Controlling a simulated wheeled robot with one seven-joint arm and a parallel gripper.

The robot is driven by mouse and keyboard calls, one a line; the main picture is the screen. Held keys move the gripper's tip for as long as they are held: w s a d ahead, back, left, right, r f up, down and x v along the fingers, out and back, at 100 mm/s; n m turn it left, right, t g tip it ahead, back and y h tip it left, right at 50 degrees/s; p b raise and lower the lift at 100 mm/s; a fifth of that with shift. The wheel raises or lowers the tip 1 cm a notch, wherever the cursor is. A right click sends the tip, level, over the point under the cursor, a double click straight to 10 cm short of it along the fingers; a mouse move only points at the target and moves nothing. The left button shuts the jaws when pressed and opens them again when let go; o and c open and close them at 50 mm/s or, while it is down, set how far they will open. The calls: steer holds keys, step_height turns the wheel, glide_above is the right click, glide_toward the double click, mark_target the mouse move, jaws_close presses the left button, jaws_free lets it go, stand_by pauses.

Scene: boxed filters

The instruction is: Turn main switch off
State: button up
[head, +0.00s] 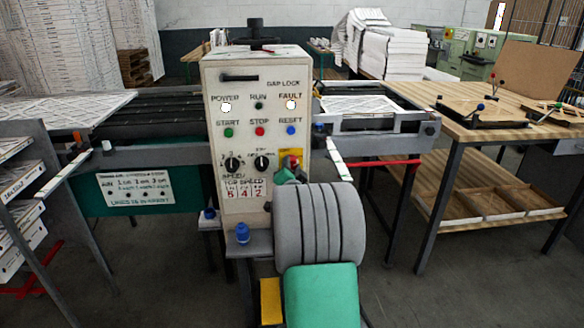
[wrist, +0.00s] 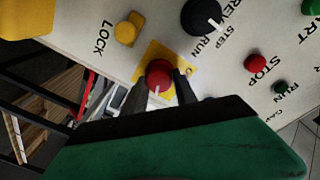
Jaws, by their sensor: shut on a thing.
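The main switch is a red round knob (wrist: 159,74) on a yellow plate (wrist: 176,57) at the lower right of the control panel (head: 241,195). My gripper (wrist: 161,90) is shut on this knob, with one dark finger on each side of it. A pale mark on the knob points down toward my gripper in the wrist view. In the head view the knob (head: 295,158) shows just above my gripper (head: 291,172), and my grey and green arm covers the area below. The power lamp (head: 226,107) and the fault lamp (head: 291,104) glow white.
Close to the knob are a yellow button (wrist: 127,31), a black selector (wrist: 202,16) and a red stop button (wrist: 257,63). A wooden worktable (head: 503,125) stands at right. A frame with stacked sheets (head: 55,108) stands at left.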

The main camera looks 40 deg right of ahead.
jaws_close()
steer(key=shift+f+n+b, duration=0.2)
steer(key=shift+n+b, duration=0.1)
steer(key=shift+b, duration=0.45)
steer(key=shift+f+n+b, duration=0.1)
steer(key=shift+n+b, duration=0.2)
steer(key=shift+b, duration=0.15)
steer(key=n+b, duration=0.2)
steer(key=b, duration=0.1)
steer(key=shift+f, duration=0.1)
steer(key=n+b, duration=0.5)
steer(key=b, duration=0.2)
steer(key=shift+n+t, duration=0.3)
steer(key=shift+n, duration=0.1)
steer(key=n+b, duration=0.5)
steer(key=b, duration=0.1)
steer(key=shift+n+t, duration=0.4)
steer(key=shift+r+n+y+b, duration=0.2)
steer(key=shift+n+y+b, duration=0.2)
steer(key=shift+n+b, duration=1.4)
steer(key=shift+r+n, duration=0.1)
steer(key=shift+n, duration=0.3)
